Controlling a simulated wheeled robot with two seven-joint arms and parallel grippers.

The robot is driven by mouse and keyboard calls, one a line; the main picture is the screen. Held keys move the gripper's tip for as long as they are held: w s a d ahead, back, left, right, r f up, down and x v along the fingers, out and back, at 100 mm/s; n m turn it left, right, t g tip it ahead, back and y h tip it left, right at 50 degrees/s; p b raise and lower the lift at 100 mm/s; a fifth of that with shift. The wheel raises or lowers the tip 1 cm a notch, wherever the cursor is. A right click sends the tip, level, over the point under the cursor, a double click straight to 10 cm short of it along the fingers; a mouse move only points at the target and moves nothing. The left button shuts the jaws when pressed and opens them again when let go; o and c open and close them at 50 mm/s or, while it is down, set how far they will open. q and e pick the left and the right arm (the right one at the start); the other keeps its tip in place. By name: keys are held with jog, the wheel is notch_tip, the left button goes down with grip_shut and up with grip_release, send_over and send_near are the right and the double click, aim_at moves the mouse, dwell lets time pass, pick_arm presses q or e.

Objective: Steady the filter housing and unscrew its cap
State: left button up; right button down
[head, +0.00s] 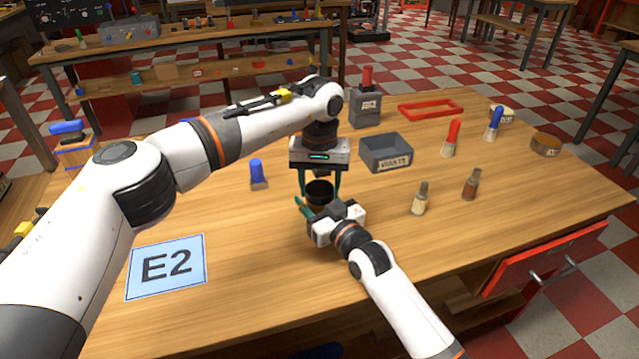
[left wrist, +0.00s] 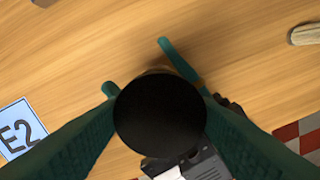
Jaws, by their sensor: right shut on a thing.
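The filter housing (head: 318,206) stands on the table, mostly hidden behind the grippers; a thin amber edge shows below its black cap (head: 319,187). In the left wrist view the round cap (left wrist: 160,115) fills the middle. My left gripper (head: 320,196) points straight down from above, its teal fingers on either side of the cap, open with little room at the sides. My right gripper (head: 312,208) reaches in low from the front and is shut on the housing below the cap. In the left wrist view its teal fingers lie either side of the housing.
A grey bin (head: 386,168) stands behind to the right, near a grey box (head: 366,110) with a red top. A blue-topped piece (head: 257,173) is at left. Two small bottles (head: 420,198) (head: 471,184) stand at right. The E2 card (head: 166,266) lies front left.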

pick_arm(q)
jog(key=shift+c, duration=0.4)
jog(key=n, duration=0.2)
jog(key=shift+n, duration=0.3)
jog(key=n, duration=1.1)
jog(key=shift+r, duration=0.1)
jog(key=n, duration=2.1)
jog(key=shift+n, duration=0.3)
jog(key=n, duration=0.4)
jog(key=shift+r, duration=0.1)
jog(key=n, duration=0.4)
jog(key=shift+r, duration=0.15)
